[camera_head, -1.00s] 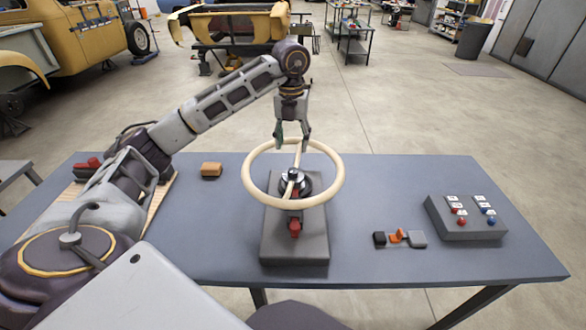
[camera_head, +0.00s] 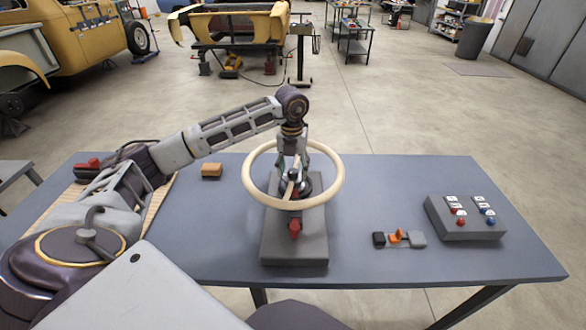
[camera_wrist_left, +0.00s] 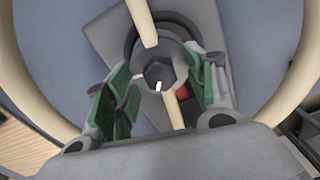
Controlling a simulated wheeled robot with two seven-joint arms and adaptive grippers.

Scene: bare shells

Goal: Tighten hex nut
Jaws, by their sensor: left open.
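A cream steering wheel (camera_head: 336,190) is mounted on a dark grey stand (camera_head: 294,245) at the middle of the table. In the left wrist view, a grey hexagonal socket-like piece, seemingly the hex nut (camera_wrist_left: 160,77), sits at the wheel's hub between two cream spokes. My left gripper (camera_head: 292,176) points down inside the wheel's rim, over the hub. In the left wrist view, the green-padded fingers of the left gripper (camera_wrist_left: 162,88) are open, one on each side of the nut. I cannot tell whether they touch it. My right gripper is out of view.
The grey table (camera_head: 375,185) also holds a small orange-brown block (camera_head: 212,170), small black, orange and grey pieces (camera_head: 399,239) and a control box with buttons (camera_head: 465,217). The table between stand and control box is mostly clear.

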